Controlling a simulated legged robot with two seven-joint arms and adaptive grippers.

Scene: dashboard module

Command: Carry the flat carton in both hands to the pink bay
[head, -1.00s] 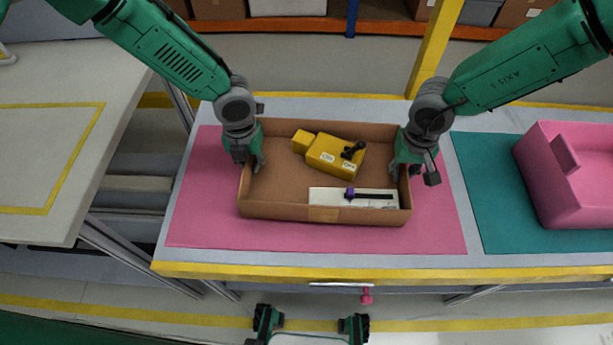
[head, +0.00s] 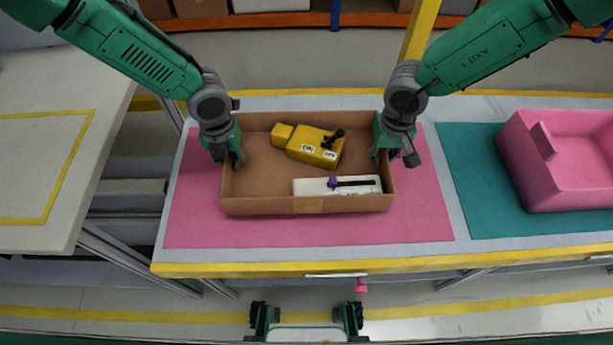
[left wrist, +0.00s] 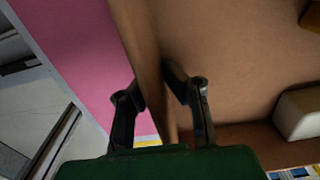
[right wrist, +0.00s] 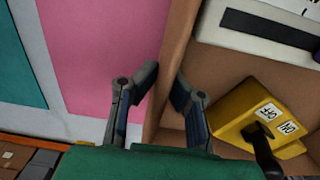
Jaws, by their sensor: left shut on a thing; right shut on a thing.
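The flat carton (head: 250,205) is an open brown box over the pink bay (head: 190,225), a pink mat on the bench. I cannot tell whether its base touches the mat. My left gripper (head: 228,156) is shut on the carton's left wall; the wall runs between its fingers in the left wrist view (left wrist: 155,85). My right gripper (head: 388,152) is shut on the right wall, also seen between the fingers in the right wrist view (right wrist: 165,85). Inside lie a yellow switch box (head: 310,146) with a black lever and a white slider block (head: 310,187) with a purple knob.
A teal mat (head: 465,190) lies to the right, with a pink bin (head: 540,185) on it. A pale table (head: 30,220) stands at the left across a gap. The bench has a yellow front edge (head: 300,267). Bare pink mat shows around the carton.

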